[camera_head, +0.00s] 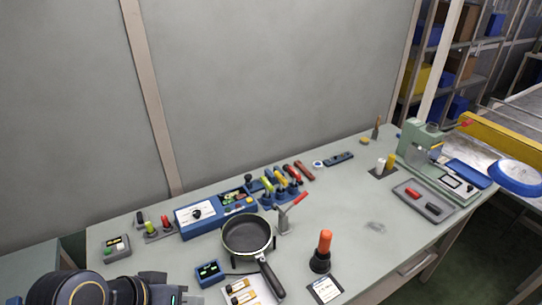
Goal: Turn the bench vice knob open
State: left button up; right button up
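No part is clearly recognisable as a bench vice in the head view. A blue box (187,225) with a dark round knob (197,213) on its pale face stands at the back left of the bench. A clamp with a red lever (298,199) stands just right of a black frying pan (246,235). My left gripper (165,292) is at the bottom left edge, short of the blue box and apart from it. Its fingers are mostly cut off by the frame, so its opening is unclear. My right gripper is out of view.
The grey-green workbench (345,220) has clear room right of centre. An orange-handled tool (324,248) stands upright near the front. A green machine (420,145) and a grey tray (409,203) are at the right. Several coloured-handled tools (281,182) stand behind the pan.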

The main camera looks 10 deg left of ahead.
aim_at(248, 177)
jog(key=i+l, duration=0.15)
jog(key=l, duration=0.15)
jog(key=i+l, duration=0.15)
jog(key=l, duration=0.15)
jog(key=i+l+u, duration=0.1)
jog(key=i+l, duration=0.2)
jog(key=l, duration=0.3)
jog(key=i+l+u, duration=0.1)
jog(key=u, duration=2.5)
